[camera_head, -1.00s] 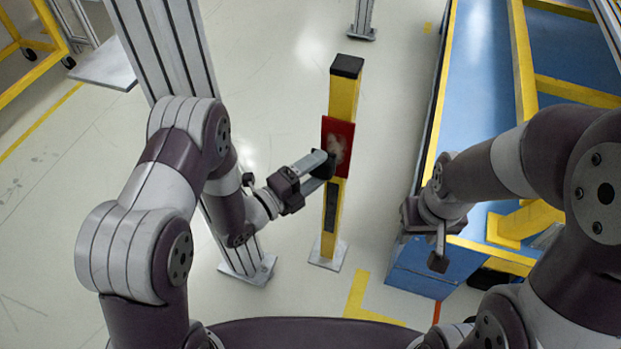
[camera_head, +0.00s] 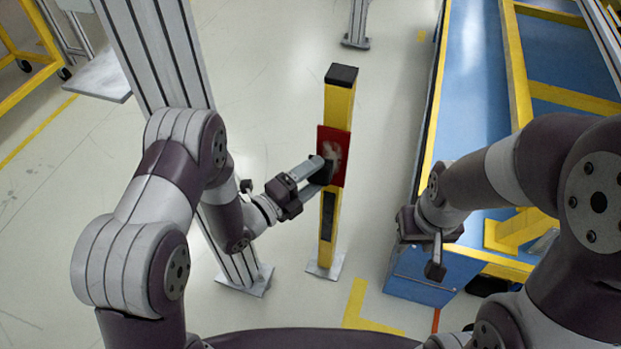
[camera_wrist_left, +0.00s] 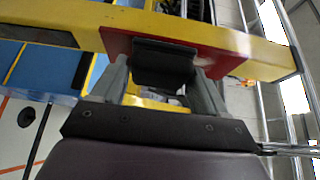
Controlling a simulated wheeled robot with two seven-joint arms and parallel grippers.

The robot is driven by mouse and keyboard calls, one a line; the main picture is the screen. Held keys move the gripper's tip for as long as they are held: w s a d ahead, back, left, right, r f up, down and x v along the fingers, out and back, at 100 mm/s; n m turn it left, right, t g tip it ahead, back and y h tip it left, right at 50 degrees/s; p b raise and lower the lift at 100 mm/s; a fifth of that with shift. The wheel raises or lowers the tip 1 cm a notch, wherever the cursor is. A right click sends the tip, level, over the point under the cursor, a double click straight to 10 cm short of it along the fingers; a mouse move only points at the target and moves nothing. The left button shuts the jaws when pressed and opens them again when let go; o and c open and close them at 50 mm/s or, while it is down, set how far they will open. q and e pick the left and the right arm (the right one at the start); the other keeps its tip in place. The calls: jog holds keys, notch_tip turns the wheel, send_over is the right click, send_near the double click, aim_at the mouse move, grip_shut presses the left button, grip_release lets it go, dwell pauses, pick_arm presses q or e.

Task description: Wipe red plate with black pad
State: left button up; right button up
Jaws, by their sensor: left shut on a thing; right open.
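The red plate (camera_head: 338,177) is fixed to a yellow post (camera_head: 336,103) with a black top, in the middle of the head view. A pale smudge shows on its upper middle. My left gripper (camera_head: 318,170) is shut on the black pad (camera_head: 324,172) and holds it at the plate's left side. In the left wrist view the black pad (camera_wrist_left: 163,63) is between the fingers, against or just in front of the red plate (camera_wrist_left: 117,42); I cannot tell if it touches. My right gripper (camera_head: 436,256) is open and empty, right of the post.
A grey metal column (camera_head: 165,60) stands left of the post, close behind my left arm. A blue bench with yellow bars (camera_head: 468,110) lies on the right, under my right arm. Pale floor is clear around the post's base (camera_head: 325,266).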

pick_arm(q)
jog(key=shift+w+d, duration=0.15)
jog(key=shift+w, duration=0.35)
jog(key=shift+d, duration=0.1)
